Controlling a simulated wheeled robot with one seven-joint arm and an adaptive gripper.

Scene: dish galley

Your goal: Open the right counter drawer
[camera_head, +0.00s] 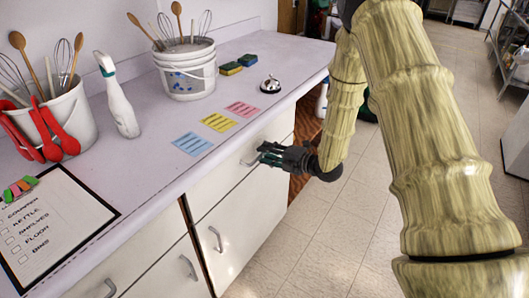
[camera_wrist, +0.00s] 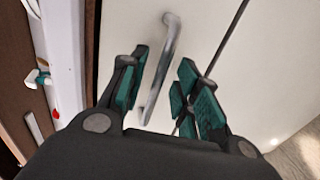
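The right counter drawer (camera_head: 225,178) is a white panel under the countertop and looks shut in the head view. Its metal bar handle (camera_head: 249,160) is partly visible just left of my gripper (camera_head: 270,153). In the wrist view the handle (camera_wrist: 163,62) runs between the green-padded fingers of my gripper (camera_wrist: 160,92), against the white drawer front (camera_wrist: 125,25). The fingers are open on either side of the handle. I cannot tell whether a pad touches it.
A cupboard door with a handle (camera_head: 216,239) is below the drawer. Another drawer handle (camera_head: 110,288) is at lower left. The countertop (camera_head: 150,165) holds a bell (camera_head: 270,85), sticky notes (camera_head: 218,122), a spray bottle (camera_head: 120,108) and utensil buckets (camera_head: 187,75). The tiled floor (camera_head: 320,235) in front is clear.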

